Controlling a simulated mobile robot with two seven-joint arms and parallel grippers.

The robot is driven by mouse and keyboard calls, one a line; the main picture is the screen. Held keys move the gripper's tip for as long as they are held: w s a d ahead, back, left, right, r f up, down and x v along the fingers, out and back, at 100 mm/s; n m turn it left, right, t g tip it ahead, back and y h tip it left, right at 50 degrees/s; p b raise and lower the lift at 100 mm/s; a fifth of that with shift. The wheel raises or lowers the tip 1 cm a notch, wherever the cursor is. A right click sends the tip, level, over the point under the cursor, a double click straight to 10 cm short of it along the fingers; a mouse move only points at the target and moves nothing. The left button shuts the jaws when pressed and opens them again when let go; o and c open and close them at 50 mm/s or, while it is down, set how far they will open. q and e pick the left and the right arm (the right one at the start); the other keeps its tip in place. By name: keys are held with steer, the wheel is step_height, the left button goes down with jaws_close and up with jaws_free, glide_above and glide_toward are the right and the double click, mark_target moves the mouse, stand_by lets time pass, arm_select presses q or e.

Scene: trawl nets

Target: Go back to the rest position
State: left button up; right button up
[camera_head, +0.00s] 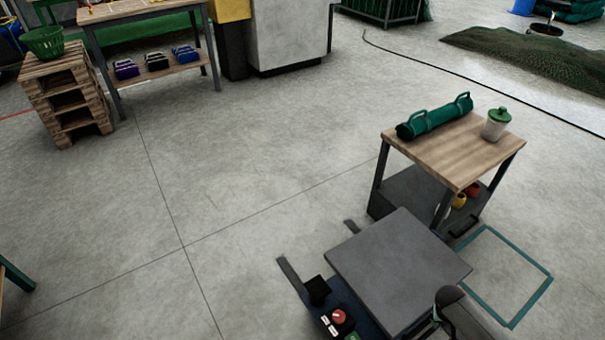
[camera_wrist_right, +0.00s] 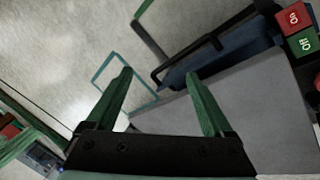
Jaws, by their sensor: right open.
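My right gripper (camera_wrist_right: 160,74) shows in the right wrist view with its two green fingers spread apart and nothing between them. Below and beyond the fingers are a flat grey surface (camera_wrist_right: 262,105) and the concrete floor. In the head view a dark rounded part with a bit of green shows at the lower right, over the edge of the grey top (camera_head: 390,265); I cannot tell whether it is my right arm. My left gripper is in neither view.
A wooden-topped cart (camera_head: 450,150) holds a green roll with handles (camera_head: 435,117) and a green-lidded container (camera_head: 495,125). A teal floor outline (camera_head: 530,300) lies beside it. Stacked pallets (camera_head: 65,95) and a workbench (camera_head: 145,10) stand upper left. The middle floor is clear.

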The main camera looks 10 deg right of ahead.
steer(key=d+r+h, duration=0.2)
steer(key=d+r, duration=0.2)
steer(key=d, duration=0.5)
steer(key=s+a+r+n+t+y, duration=0.1)
steer(key=a+r+n+t+y, duration=0.25)
steer(key=a, duration=0.95)
steer(key=s+a+r+n+t+y, duration=0.1)
steer(key=a+r+n+t+y, duration=0.3)
steer(key=a, duration=1)
steer(key=s+a+r+n+t+y, duration=0.15)
steer(key=a+r, duration=0.45)
steer(key=a, duration=0.7)
arm_select(q)
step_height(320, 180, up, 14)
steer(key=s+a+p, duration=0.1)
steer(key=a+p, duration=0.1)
steer(key=p, duration=1.6)
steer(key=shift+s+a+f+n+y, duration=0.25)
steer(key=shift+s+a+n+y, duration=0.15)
arm_select(e)
step_height(320, 180, up, 14)
steer(key=d+m, duration=0.1)
steer(key=shift+s+d+m, duration=0.15)
steer(key=shift+d+m, duration=0.1)
steer(key=shift+m, duration=0.15)
